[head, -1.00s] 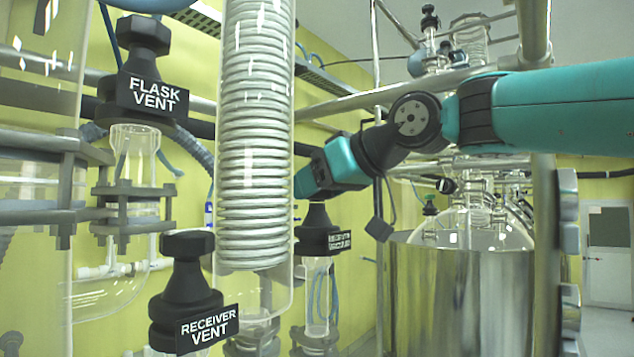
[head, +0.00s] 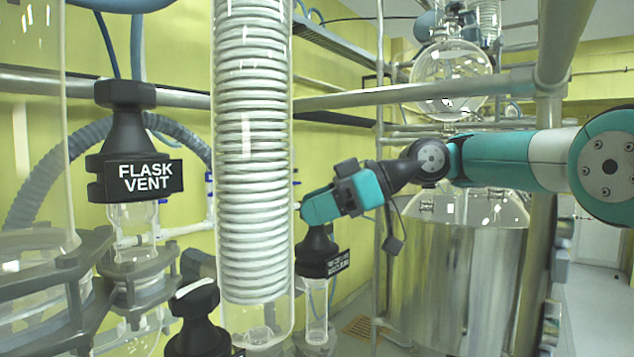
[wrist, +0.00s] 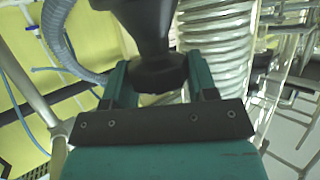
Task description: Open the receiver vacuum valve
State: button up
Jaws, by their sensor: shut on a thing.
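The receiver vacuum valve (head: 315,258) is a black knob with a small label plate on a glass neck, right of the coiled condenser in the head view. The label is too small and slanted to read surely. My teal gripper (head: 312,216) reaches it from the right and covers its top. In the wrist view, the black knob (wrist: 155,72) sits between the two teal fingers of my gripper (wrist: 158,80), which is shut on it. The far side of the knob and the inner valve are hidden.
The glass condenser (head: 250,150) with its metal coil stands just left of my gripper. The flask vent valve (head: 135,165) and another black valve (head: 197,320) are farther left. A steel vessel (head: 455,275) and frame rails stand behind and below my arm.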

jog(key=shift+r+n+g+p, duration=0.1)
jog(key=shift+n+g+p, duration=0.3)
jog(key=shift+g, duration=0.1)
jog(key=o, duration=0.9)
